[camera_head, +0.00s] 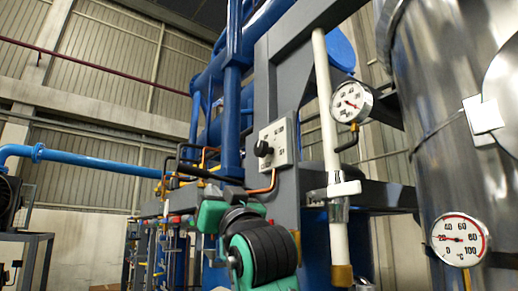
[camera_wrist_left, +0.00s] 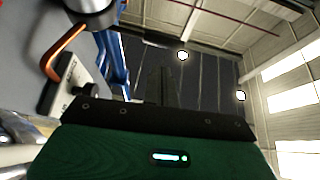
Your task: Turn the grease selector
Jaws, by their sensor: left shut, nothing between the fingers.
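The grease selector looks to be the black knob (camera_head: 263,148) on a light grey panel (camera_head: 279,143), fixed to the grey upright in the head view. The panel also shows at the left of the left wrist view (camera_wrist_left: 68,80), with a dark knob (camera_wrist_left: 78,89) on it. My left gripper (camera_head: 235,194) is below and slightly left of the knob, apart from it. Its green and black arm largely hides it in the head view. In the left wrist view its dark fingers (camera_wrist_left: 160,86) are together and empty. My right gripper is not in view.
A copper pipe (camera_head: 266,186) bends below the panel, close to my left gripper. A white vertical pipe (camera_head: 328,110), a round gauge (camera_head: 351,102) and a steel tank (camera_head: 450,130) with a thermometer dial (camera_head: 459,239) stand right. Blue piping (camera_head: 232,100) rises behind.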

